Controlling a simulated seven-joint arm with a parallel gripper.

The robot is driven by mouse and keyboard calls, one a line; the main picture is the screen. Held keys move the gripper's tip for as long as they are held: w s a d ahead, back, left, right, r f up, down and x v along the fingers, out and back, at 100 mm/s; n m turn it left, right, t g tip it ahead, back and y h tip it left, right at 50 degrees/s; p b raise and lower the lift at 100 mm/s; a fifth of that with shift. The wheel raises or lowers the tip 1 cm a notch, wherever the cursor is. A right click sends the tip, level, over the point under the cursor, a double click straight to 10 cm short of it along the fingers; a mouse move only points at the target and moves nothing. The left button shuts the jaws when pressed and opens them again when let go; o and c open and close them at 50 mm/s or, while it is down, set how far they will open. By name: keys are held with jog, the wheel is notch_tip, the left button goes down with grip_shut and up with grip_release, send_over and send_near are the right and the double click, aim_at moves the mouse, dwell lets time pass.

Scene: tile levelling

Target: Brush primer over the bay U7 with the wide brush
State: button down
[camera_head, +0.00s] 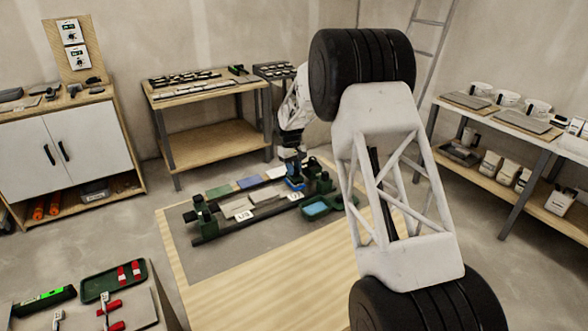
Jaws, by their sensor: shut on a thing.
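My gripper (291,157) is over the far right part of the floor work area and points down. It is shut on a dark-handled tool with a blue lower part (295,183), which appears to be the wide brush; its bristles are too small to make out. The tool is low over the row of floor bays, and I cannot tell whether it touches the surface. Pale bays with small white labels (243,214) lie to its left and below. The labels are too small to read surely, so I cannot pick out bay U7. A teal tray (315,207) lies just in front of the tool.
Dark rails with green end pieces (203,215) border the bays. Blue, green and white patches (249,182) lie behind. Benches stand around: a cabinet (75,150), a tool table (210,142) and a right-hand shelf (500,120).

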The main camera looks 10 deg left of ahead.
jog(key=shift+f, duration=0.4)
dwell(0.4)
jog(key=shift+s+a, duration=1)
jog(key=shift+s+a, duration=0.1)
jog(key=shift+s+a+f, duration=0.1)
jog(key=shift+s+a, duration=0.75)
jog(key=shift+s, duration=0.05)
dwell(0.5)
jog(key=shift+w+d, duration=1)
